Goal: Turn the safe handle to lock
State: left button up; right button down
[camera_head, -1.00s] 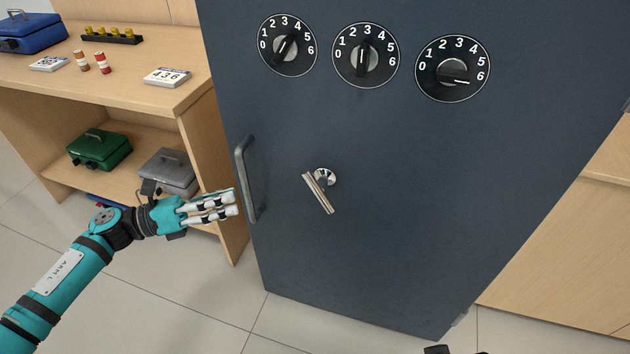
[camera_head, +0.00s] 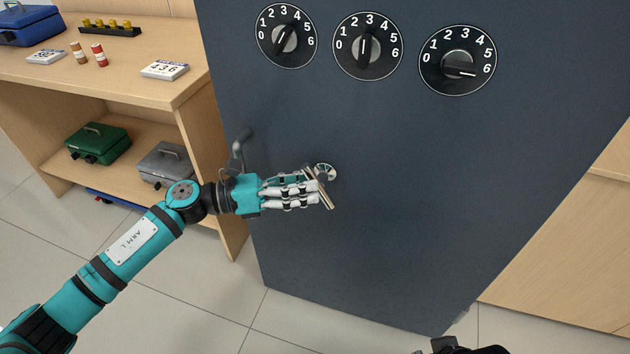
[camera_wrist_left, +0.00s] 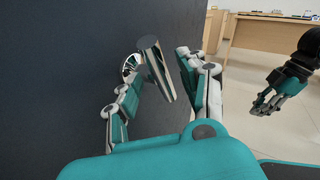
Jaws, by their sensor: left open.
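The safe (camera_head: 400,230) is a dark blue-grey block with its door facing me. Its handle (camera_head: 329,200) is a short silver bar on a round hub (camera_head: 326,170), slanting from upper left to lower right. My left gripper (camera_head: 318,191) is open at the handle, its fingers hiding part of the bar. In the left wrist view, the handle bar (camera_wrist_left: 156,67) stands between the two open fingers of my left gripper (camera_wrist_left: 158,85); I see a gap on the right side. My right gripper (camera_wrist_left: 262,104) hangs at the right of that view, too small to judge its opening.
Three numbered dials (camera_head: 367,47) sit above the handle. A grey door pull (camera_head: 240,150) is at the safe's left edge, behind my left wrist. A wooden shelf (camera_head: 110,85) with cash boxes stands at the left. The door right of the handle is clear.

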pick_arm(q)
jog(key=shift+x, duration=1.35)
grip_shut()
